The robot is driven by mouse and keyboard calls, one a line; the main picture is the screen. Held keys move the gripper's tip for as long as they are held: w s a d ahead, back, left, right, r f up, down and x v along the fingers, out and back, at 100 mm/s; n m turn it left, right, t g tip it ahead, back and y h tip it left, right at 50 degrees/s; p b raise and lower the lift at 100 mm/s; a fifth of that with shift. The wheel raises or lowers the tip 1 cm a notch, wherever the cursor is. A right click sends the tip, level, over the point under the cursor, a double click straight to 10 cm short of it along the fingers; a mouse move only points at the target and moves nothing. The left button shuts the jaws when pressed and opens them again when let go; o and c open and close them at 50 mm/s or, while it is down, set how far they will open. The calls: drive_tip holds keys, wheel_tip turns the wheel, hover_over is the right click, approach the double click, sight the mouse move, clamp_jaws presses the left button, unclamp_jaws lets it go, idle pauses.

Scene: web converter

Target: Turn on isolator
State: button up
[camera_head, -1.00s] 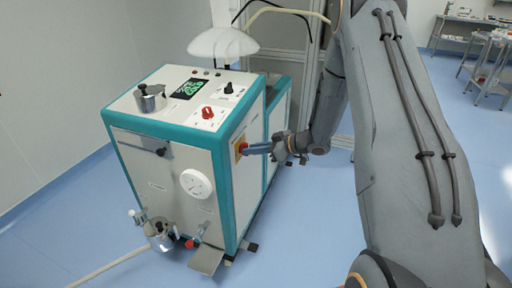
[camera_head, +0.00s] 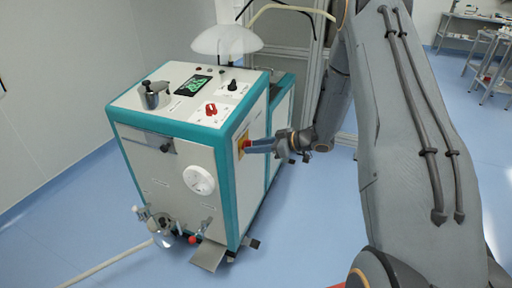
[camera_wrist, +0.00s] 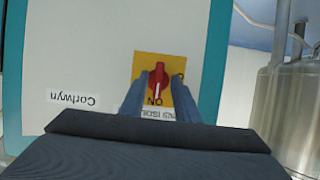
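The isolator is a red rotary knob (camera_wrist: 158,78) on a yellow plate (camera_wrist: 144,64) on the side of the white and teal machine (camera_head: 180,160). In the wrist view its white pointer line is upright in the picture and points down at the "ON" lettering, which reads upside down. My gripper (camera_wrist: 159,88) has one finger on each side of the knob, with a gap between them. I cannot tell whether the fingers touch it. In the head view my gripper (camera_head: 256,146) reaches the panel from the right and hides most of the knob.
A steel vessel (camera_wrist: 290,110) stands at the right of the wrist view. Another red knob (camera_head: 211,109) and a screen (camera_head: 192,86) are on the machine's top. Blue floor (camera_head: 310,215) is free to its right.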

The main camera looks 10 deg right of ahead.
drive_tip(key=v, duration=0.7)
drive_tip(key=shift+d, duration=0.25)
drive_tip(key=shift+s+r, duration=0.15)
drive_tip(key=s+d+r+m+h+p, duration=0.1)
drive_tip(key=s+d+r+m+h, duration=0.15)
drive_tip(key=r+m+h, duration=0.6)
drive_tip(key=s+a+m+g+h, duration=0.1)
drive_tip(key=s+a+g, duration=0.3)
drive_tip(key=s, duration=1)
drive_tip(key=s+a+r+m+g+h+p, duration=0.1)
drive_tip(key=s+a+g, duration=0.3)
drive_tip(key=s, duration=1)
drive_tip(key=shift+s, duration=0.4)
drive_tip(key=shift+o, duration=0.3)
drive_tip(key=shift+w+r+h, duration=0.1)
drive_tip(key=shift+r+h, duration=0.05)
drive_tip(key=shift+h, duration=0.1)
